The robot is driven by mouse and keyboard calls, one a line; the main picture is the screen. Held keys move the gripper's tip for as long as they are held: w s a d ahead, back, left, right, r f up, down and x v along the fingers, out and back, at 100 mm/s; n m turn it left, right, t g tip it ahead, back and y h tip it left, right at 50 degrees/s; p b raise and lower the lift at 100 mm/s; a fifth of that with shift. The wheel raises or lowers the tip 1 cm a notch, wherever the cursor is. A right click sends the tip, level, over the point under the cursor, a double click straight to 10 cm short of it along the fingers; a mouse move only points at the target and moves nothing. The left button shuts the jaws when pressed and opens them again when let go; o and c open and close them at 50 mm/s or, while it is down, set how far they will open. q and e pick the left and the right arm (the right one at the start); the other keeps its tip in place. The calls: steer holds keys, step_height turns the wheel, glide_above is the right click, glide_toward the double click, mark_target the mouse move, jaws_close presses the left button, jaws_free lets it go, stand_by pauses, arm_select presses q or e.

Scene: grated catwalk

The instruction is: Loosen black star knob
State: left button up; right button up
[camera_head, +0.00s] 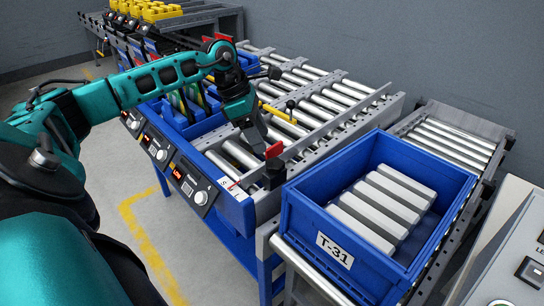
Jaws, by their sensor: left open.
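A dark knob-like piece (274,174) stands at the near end of the roller conveyor, just left of the blue crate. It is small, and its star shape cannot be made out. A red piece (274,150) shows right above it. My left gripper (262,149) is open and points down close above the dark piece, from the upper left. Whether its fingers touch the piece cannot be told. My right gripper is not in view.
A blue crate (364,255) labelled T-31 with several grey bars stands right of the gripper. Roller conveyors (325,104) run behind. A black ball-topped lever (290,104) stands near a yellow bar. A control panel (510,265) is at the right edge.

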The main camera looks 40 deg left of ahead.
mark_target(274, 163)
arm_select(q)
steer(key=x, duration=0.7)
steer(key=shift+w+d+f, duration=0.1)
steer(key=shift+d+f, duration=0.05)
steer(key=shift+f, duration=0.05)
steer(key=shift+c, duration=0.3)
steer(key=c, duration=0.7)
